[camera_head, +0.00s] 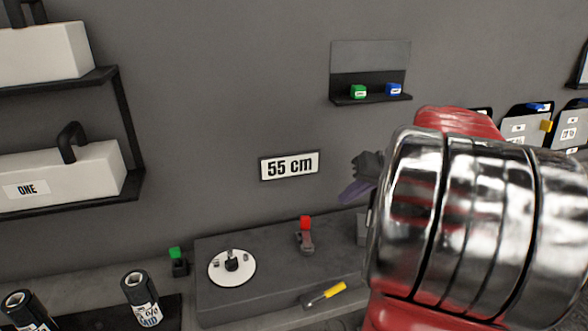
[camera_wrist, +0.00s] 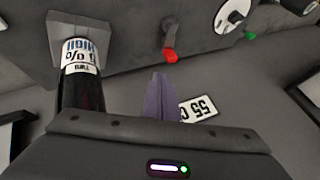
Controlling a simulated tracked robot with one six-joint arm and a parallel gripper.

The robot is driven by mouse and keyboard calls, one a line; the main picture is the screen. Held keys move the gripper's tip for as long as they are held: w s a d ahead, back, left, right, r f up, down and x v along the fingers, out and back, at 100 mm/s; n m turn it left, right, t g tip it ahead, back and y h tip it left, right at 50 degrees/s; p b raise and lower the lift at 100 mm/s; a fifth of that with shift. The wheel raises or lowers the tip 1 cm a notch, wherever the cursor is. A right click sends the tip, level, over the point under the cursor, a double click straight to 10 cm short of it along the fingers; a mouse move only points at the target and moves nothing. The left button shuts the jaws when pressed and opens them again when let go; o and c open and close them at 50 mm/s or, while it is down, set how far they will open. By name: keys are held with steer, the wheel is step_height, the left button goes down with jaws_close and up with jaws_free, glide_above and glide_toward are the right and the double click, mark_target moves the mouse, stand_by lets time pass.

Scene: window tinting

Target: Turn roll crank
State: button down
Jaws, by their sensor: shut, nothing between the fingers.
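A small crank with a red knob (camera_head: 305,224) stands on the dark grey bench block, below the "55 cm" sign in the head view. In the wrist view, which is upside down, the crank's red knob (camera_wrist: 170,56) is just beyond my fingertips. A dark roll with a white label (camera_wrist: 80,62) sits in a grey holder to the crank's left there; in the head view my arm largely hides that spot. My gripper (camera_head: 358,186) is shut and empty, with its purple fingers (camera_wrist: 160,98) pointing toward the crank. A gap shows between fingertips and knob.
A white disc (camera_head: 232,267) and a yellow-handled tool (camera_head: 325,294) lie on the bench block (camera_head: 275,300). A green-topped piece (camera_head: 176,262) and dark rolls (camera_head: 140,298) stand at left. The "55 cm" sign (camera_head: 289,166) and a small shelf (camera_head: 370,98) are on the wall.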

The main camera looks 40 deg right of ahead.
steer(key=c, duration=2.5)
jaws_free()
steer(key=shift+o, duration=0.7)
steer(key=shift+a, duration=0.15)
steer(key=shift+o, duration=0.8)
steer(key=shift+w+a, duration=0.1)
steer(key=shift+a, duration=0.25)
steer(key=o, duration=0.5)
steer(key=shift+n+g, duration=0.6)
steer(key=shift+n, duration=0.1)
steer(key=a, duration=0.3)
steer(key=w+a, duration=0.1)
steer(key=a, duration=0.5)
steer(key=shift+w+a+r, duration=0.2)
steer(key=shift+a+r, duration=0.1)
steer(key=shift+r, duration=0.05)
steer(key=s+a+f+n, duration=0.1)
steer(key=s+a, duration=0.2)
steer(key=a, duration=0.5)
steer(key=s+a+f+n+h, duration=0.1)
steer(key=s+a, duration=0.3)
steer(key=a, duration=0.5)
steer(key=s+a+n, duration=0.3)
steer(key=a, duration=0.6)
steer(key=shift+s+f+h, duration=0.3)
steer(key=shift+s+f, duration=0.05)
steer(key=shift+f, duration=0.05)
steer(key=shift+s+d, duration=0.1)
steer(key=shift+s, duration=0.05)
